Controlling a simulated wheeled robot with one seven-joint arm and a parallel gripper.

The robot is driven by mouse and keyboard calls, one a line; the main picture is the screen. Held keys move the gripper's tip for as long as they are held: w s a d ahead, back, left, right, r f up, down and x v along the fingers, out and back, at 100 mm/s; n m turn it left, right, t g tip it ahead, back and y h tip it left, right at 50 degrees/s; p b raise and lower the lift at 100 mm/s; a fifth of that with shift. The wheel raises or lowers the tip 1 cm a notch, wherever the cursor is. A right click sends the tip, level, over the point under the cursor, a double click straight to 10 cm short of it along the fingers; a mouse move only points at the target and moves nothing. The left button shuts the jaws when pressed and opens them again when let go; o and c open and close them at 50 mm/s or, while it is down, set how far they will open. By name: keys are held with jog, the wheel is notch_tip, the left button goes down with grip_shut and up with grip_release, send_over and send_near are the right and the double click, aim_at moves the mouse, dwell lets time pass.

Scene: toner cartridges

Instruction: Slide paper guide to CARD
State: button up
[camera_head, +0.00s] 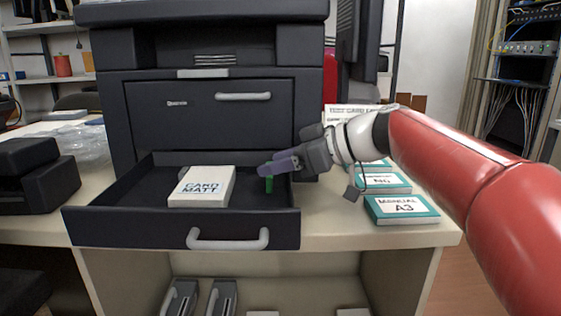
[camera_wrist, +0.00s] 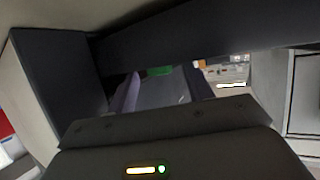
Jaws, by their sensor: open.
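The pulled-out paper drawer (camera_head: 120,226) of the dark printer holds a white block of paper labelled "CARD MATT" (camera_head: 203,187). The small green paper guide (camera_head: 269,184) stands in the right part of the drawer, apart from the block. My gripper (camera_head: 267,168) reaches in from the right, with its purple fingers at the top of the guide. In the wrist view the fingers are apart, and the green guide (camera_wrist: 160,71) shows between them near their tips. I cannot tell whether they touch it. Any CARD mark on the drawer floor is not readable.
Teal boxes labelled "MANUAL", one marked A3 (camera_head: 402,209), lie on the table right of the drawer, below my arm. A closed upper drawer (camera_head: 206,126) is above. A black device (camera_head: 37,178) stands at left. The drawer floor between block and guide is clear.

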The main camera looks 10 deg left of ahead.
grip_shut()
jog(key=a, duration=0.2)
jog(key=s+a+b, duration=0.1)
jog(key=a, duration=0.1)
jog(key=a+b, duration=0.1)
jog(key=a, duration=0.1)
jog(key=shift+s+f, duration=0.1)
jog(key=shift+s, duration=0.15)
jog(key=shift+s+a, duration=0.1)
jog(key=shift+a, duration=0.3)
grip_release()
jog(key=shift+a, duration=0.1)
jog(key=v, duration=0.8)
